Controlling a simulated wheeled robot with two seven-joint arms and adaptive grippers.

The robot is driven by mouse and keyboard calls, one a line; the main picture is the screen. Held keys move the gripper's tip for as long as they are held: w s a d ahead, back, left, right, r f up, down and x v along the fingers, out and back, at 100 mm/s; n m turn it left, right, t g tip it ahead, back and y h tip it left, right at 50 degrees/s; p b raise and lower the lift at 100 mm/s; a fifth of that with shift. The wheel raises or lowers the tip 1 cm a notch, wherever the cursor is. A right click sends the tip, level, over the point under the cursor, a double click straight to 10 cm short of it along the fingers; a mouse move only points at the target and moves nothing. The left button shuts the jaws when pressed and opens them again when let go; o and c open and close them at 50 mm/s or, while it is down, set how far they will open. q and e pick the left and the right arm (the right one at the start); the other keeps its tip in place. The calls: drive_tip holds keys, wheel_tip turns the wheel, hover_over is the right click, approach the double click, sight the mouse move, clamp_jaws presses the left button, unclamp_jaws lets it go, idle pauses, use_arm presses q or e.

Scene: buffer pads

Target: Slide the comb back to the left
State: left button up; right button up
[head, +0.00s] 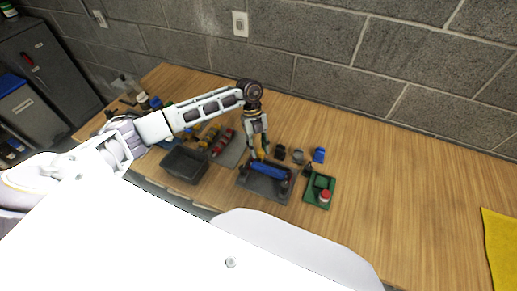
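A long blue piece (268,171), which may be the comb, lies on a dark grey tray (262,189) near the table's front edge. It is too small to make out teeth. My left gripper (259,155) points down just above the blue piece, near its left half. Whether its fingers touch the piece, and whether they are open or shut, is too small to tell. My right gripper is not in view.
Right of the tray is a green tray (312,197) with a red-topped item (325,195). A black bin (184,166) and a grey tray (232,152) lie left.

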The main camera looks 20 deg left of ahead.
use_arm(q)
drive_tip(key=v, duration=1.1)
drive_tip(key=shift+a, duration=0.15)
idle(0.4)
